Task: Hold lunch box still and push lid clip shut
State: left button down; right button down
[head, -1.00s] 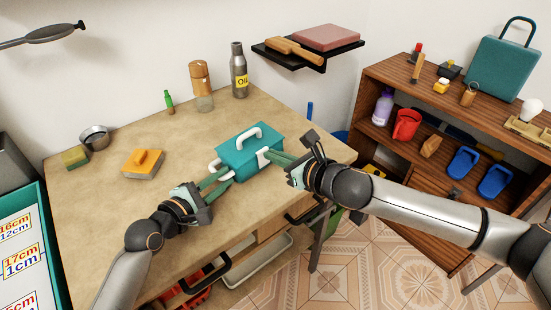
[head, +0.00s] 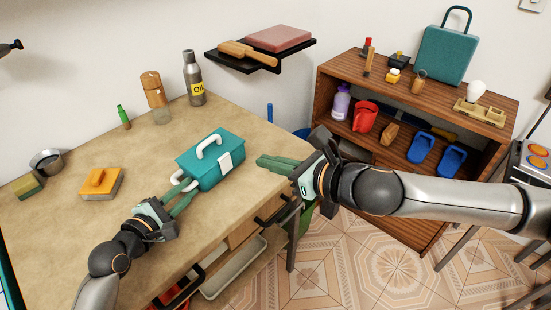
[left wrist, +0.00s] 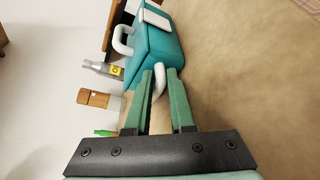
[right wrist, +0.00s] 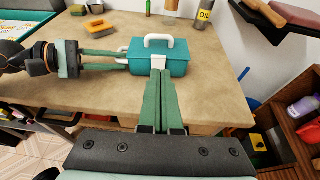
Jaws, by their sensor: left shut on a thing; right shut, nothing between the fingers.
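The teal lunch box (head: 205,170) stands on the table with its lid down and a white handle (head: 209,146) on top. It also shows in the left wrist view (left wrist: 150,50) and right wrist view (right wrist: 176,63). The white lid clip (head: 224,161) lies against the box front and looks flat; I cannot tell whether it is latched. My left gripper (head: 182,193) is shut on the white side handle (left wrist: 158,80) at the box's left end. My right gripper (head: 262,162) is shut and empty, apart from the box, to the right of the clip.
An orange block (head: 101,184), a sponge (head: 28,186) and a metal bowl (head: 46,162) are at the table's left. Bottles stand behind the box, including a grey oil bottle (head: 194,78). A wall shelf (head: 262,55) hangs above. A wooden shelf unit (head: 330,85) stands right.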

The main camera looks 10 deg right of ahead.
pick_arm(q)
jog(key=shift+f, duration=0.1)
pick_arm(e)
jog(key=shift+s+d+r, duration=0.4)
jog(key=shift+s+r, duration=0.15)
jog(key=shift+r, duration=0.15)
pick_arm(q)
jog(key=c, duration=0.7)
grip_release()
